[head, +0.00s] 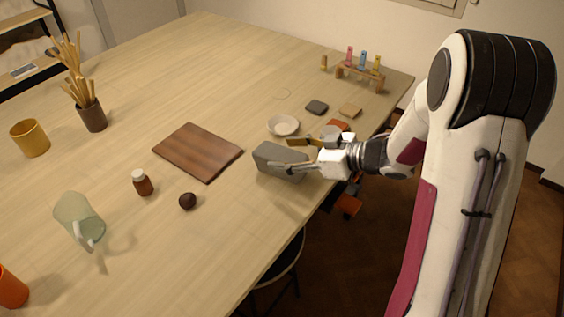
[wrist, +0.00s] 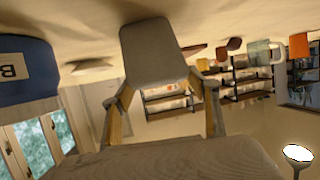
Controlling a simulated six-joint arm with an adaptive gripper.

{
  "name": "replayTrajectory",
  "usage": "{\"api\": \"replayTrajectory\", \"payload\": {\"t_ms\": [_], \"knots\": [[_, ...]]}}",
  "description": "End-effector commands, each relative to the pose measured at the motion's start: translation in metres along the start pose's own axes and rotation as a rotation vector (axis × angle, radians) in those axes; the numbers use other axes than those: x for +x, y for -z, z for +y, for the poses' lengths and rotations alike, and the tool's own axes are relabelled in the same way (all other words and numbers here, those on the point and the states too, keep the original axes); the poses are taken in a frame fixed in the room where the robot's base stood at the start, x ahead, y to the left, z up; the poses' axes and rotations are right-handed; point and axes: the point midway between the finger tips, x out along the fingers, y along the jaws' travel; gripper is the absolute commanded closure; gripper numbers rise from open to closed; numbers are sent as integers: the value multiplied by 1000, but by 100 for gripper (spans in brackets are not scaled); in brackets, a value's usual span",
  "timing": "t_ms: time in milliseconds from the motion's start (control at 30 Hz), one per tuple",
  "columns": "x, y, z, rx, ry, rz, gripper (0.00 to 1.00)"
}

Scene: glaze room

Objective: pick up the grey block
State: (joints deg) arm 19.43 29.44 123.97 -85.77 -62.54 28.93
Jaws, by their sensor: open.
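The grey block (head: 278,163) lies on the table near its right edge in the head view. In the wrist view, which looks upside down, the block (wrist: 155,52) hangs from the tabletop at the top centre. My gripper (head: 282,154) is open at the block, with one finger showing towards its far side and one towards its near side. In the wrist view the two fingers of my gripper (wrist: 163,92) flank the block's near end. I cannot tell whether either finger touches it.
A white dish (head: 283,125) stands just behind the block, near an orange-brown piece (head: 338,125). A brown board (head: 198,151) lies to the left. A test-tube rack (head: 360,75) stands at the back. A blue labelled object (wrist: 25,70) shows in the wrist view.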

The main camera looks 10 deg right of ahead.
Motion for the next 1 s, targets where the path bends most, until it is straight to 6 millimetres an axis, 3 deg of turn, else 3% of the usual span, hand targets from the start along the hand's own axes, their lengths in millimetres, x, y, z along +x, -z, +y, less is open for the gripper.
{"api": "replayTrajectory", "payload": {"t_ms": [200,733,767,900,1000], "knots": [[16,0,0,-1,0,0,40],[17,0,0,-1,-2,0,40],[17,0,0,-1,-2,0,43],[17,0,0,-1,-2,0,79],[17,0,0,-1,-2,0,100]]}}
